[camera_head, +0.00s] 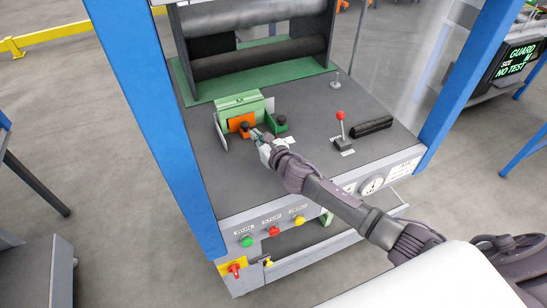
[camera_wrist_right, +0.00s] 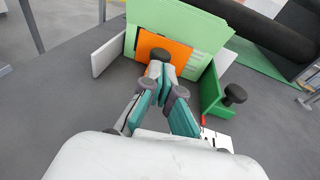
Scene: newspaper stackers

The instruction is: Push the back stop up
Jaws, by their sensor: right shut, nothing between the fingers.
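An orange plate with a black knob (camera_head: 239,122), which I take to be the back stop, stands against the front of a light green stack (camera_head: 240,107) on the grey machine table. It also shows in the right wrist view (camera_wrist_right: 176,54). My right gripper (camera_head: 260,137) is shut and empty, with its tips right at the front of the orange plate, just below the knob. The wrist view shows the fingertips (camera_wrist_right: 161,70) there; I cannot tell whether they touch. My left gripper is not in view.
A green guide with a black knob (camera_head: 279,127) stands close to the right of my gripper. A pale plate (camera_head: 220,131) stands left. A red-knobbed lever (camera_head: 341,128) and black bar (camera_head: 372,126) lie farther right. Blue posts (camera_head: 160,120) flank the table.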

